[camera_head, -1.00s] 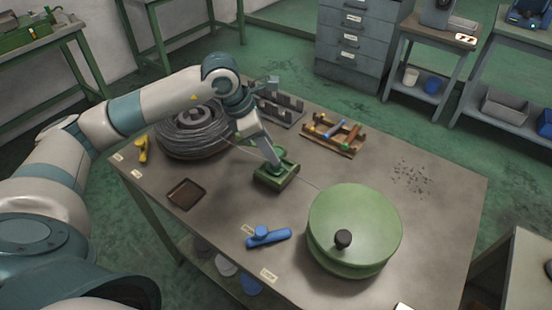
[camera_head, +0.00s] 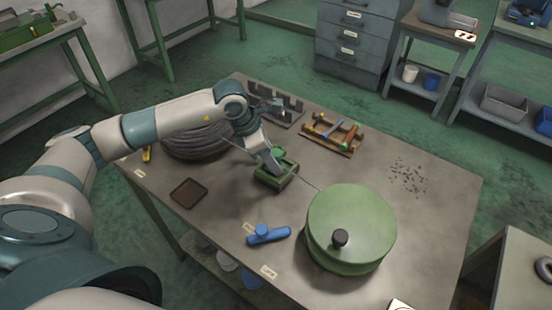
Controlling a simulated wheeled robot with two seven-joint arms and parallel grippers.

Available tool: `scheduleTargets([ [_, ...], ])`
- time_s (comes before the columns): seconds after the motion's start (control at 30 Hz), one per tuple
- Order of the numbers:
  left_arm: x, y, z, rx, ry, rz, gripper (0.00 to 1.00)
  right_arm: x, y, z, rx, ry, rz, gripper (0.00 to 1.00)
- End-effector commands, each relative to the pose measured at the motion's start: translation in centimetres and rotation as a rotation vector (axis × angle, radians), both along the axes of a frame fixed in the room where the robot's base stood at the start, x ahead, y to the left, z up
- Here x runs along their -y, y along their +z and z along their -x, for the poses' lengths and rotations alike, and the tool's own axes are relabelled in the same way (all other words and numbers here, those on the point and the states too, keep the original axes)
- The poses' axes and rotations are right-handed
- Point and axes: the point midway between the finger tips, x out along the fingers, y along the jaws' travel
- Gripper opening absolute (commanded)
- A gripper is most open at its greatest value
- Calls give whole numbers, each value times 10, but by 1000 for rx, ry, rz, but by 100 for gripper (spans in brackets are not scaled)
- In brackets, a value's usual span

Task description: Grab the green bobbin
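The large green bobbin (camera_head: 352,222), a round drum with a black knob (camera_head: 340,238) on top, stands at the front right of the table. A thin wire runs toward it from a small green block-like device (camera_head: 277,178) in the table's middle. My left gripper (camera_head: 274,163) points down at this green device, at or just above its top, apart from and to the left of the bobbin. Its fingers are too small and partly hidden to tell whether they are open or shut. My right gripper is not in view.
On the table (camera_head: 430,215) are a grey wire coil (camera_head: 190,146) partly behind my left arm, a brown tray (camera_head: 188,193), a blue tool (camera_head: 267,235), a wooden tool rack (camera_head: 332,135) and scattered small bits (camera_head: 407,176). The table's right side is mostly clear.

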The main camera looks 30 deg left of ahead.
Motion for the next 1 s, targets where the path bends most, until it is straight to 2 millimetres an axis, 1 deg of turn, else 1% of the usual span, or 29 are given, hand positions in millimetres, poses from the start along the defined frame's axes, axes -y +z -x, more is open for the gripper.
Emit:
scheduleTargets([
  [0.43, 0, -1, 0, 0, 0, 0, 44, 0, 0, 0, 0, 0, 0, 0],
  [0.47, 0, -1, 0, 0, 0, 0, 39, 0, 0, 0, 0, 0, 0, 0],
  [0.5, 0, 0, 0, 0, 0, 0, 30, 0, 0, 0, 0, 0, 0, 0],
  [0.57, 0, 0, 0, 0, 0, 0, 16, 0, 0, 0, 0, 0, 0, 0],
  [0.6, 0, 0, 0, 0, 0, 0, 6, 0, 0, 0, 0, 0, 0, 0],
  [0.63, 0, 0, 0, 0, 0, 0, 3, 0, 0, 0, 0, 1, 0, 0],
  [1.0, 0, 2, -1, 2, 0, 1, 3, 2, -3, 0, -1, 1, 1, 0],
])
